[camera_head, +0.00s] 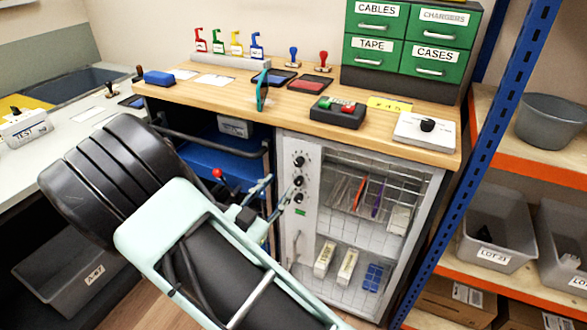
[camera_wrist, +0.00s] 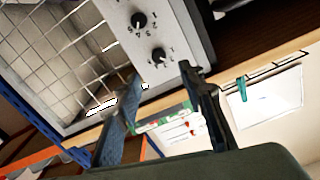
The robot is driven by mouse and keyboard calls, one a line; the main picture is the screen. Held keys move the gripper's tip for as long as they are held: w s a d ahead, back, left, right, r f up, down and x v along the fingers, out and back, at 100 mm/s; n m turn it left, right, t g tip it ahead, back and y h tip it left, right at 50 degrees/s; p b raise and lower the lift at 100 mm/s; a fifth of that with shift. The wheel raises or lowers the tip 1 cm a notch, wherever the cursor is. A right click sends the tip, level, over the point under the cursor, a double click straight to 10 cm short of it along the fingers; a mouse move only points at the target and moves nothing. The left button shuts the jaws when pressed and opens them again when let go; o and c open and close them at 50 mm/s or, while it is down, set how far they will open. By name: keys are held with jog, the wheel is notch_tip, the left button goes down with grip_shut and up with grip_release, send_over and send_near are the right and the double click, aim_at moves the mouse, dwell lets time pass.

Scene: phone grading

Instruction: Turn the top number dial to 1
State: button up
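A light grey cabinet panel (camera_head: 303,220) under the wooden worktop carries a column of black dials. The top number dial (camera_head: 299,161) is nearest the worktop edge. The wrist view is roughly upside down; there the top dial (camera_wrist: 158,54) is the lower of two visible dials, with numerals around it. Its pointer setting is too small to read. The second dial (camera_wrist: 139,20) is beyond it. My gripper (camera_head: 283,186) is in front of the panel, left of the dials in the head view. In the wrist view my gripper (camera_wrist: 160,74) has its fingers apart, nothing between them.
A wire-shelved compartment (camera_head: 360,220) is right of the panel. A red-tipped lever (camera_head: 217,174) and blue drawer unit (camera_head: 205,150) are to its left. The wooden worktop (camera_head: 290,117) overhangs above, holding stamps, a button box (camera_head: 337,112) and a white dial box (camera_head: 426,132). Blue shelving stands right.

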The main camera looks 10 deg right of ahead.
aim_at(297, 164)
jog(key=b+x, duration=0.1)
jog(key=x, duration=0.9)
jog(key=shift+w+d, duration=0.2)
jog(key=shift+d, duration=0.15)
jog(key=shift+c, duration=0.4)
grip_shut()
